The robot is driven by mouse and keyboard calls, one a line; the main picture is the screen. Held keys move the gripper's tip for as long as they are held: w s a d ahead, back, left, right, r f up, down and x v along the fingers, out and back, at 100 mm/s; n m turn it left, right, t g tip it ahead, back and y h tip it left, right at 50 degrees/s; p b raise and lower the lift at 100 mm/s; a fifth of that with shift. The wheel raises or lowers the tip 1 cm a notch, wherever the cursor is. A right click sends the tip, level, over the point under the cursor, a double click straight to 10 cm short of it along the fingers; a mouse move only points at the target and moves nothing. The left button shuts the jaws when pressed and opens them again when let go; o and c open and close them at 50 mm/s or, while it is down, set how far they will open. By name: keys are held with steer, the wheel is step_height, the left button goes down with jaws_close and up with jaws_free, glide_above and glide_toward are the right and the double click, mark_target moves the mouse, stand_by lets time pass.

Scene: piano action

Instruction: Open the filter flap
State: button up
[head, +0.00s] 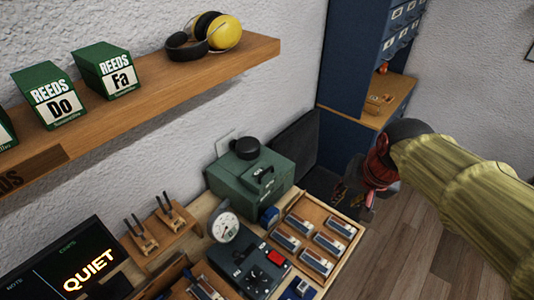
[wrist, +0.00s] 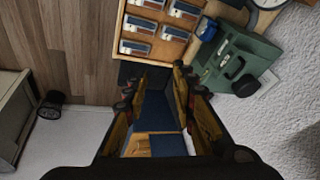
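A green box-shaped machine (head: 235,180) stands on the bench against the wall. It has a round black cap on top and a small dark handle on a raised green piece (head: 264,179) of its upper side; I cannot tell for sure whether this is the filter flap. The machine also shows at the upper right of the wrist view (wrist: 237,58), on its side in the picture. My gripper (head: 352,196) is to the right of the machine, apart from it, beyond the bench's right end. In the wrist view my gripper (wrist: 160,78) has its fingers spread with nothing between them.
A wooden tray (head: 322,238) of several small reed blocks lies right of the machine. A gauge (head: 223,226) and a dark control box (head: 250,265) stand in front. A shelf (head: 150,100) hangs above. A blue cabinet (head: 345,70) stands behind my arm.

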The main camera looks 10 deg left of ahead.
steer(key=w+a+r+m+g+p, duration=0.1)
steer(key=w+a+r+p, duration=0.1)
steer(key=w+a+p, duration=0.5)
steer(key=m+g+p, duration=0.2)
steer(key=m+p, duration=0.1)
steer(key=p, duration=0.6)
glide_toward(267, 171)
steer(key=shift+y, duration=0.3)
steer(key=f, duration=0.7)
steer(key=shift+w+a+f+p, duration=0.3)
steer(key=shift+w+a+f, duration=0.05)
steer(key=shift+a, duration=0.05)
steer(key=c, duration=0.3)
jaws_close()
